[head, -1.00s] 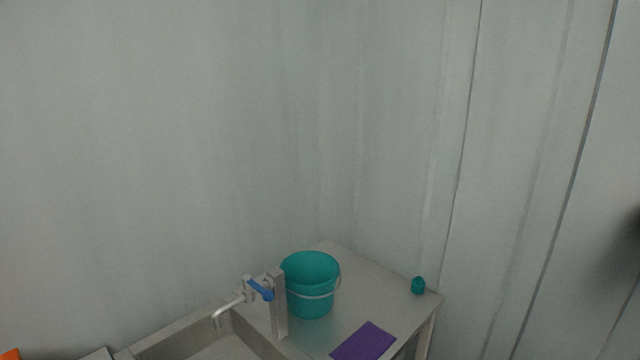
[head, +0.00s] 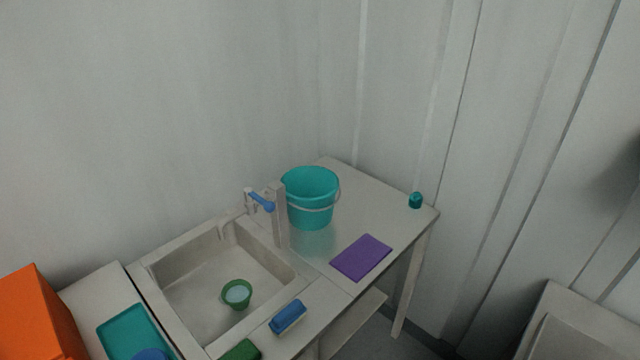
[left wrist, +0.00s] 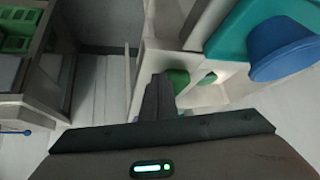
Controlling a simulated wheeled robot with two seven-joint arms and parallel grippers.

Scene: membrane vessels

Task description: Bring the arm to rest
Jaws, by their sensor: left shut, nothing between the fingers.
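My left gripper (left wrist: 158,98) shows in the left wrist view with its dark fingers together and nothing between them. It hangs in front of the sink unit, apart from the things around it as far as I can tell. Neither gripper shows in the head view. My right arm is in no view.
The sink (head: 180,290) holds a green cup (head: 237,293). A teal bucket (head: 311,200), purple cloth (head: 361,257) and small teal item (head: 415,200) are on the counter. A blue brush (head: 288,316), teal tray (head: 118,325) and orange box (head: 36,315) stand nearer.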

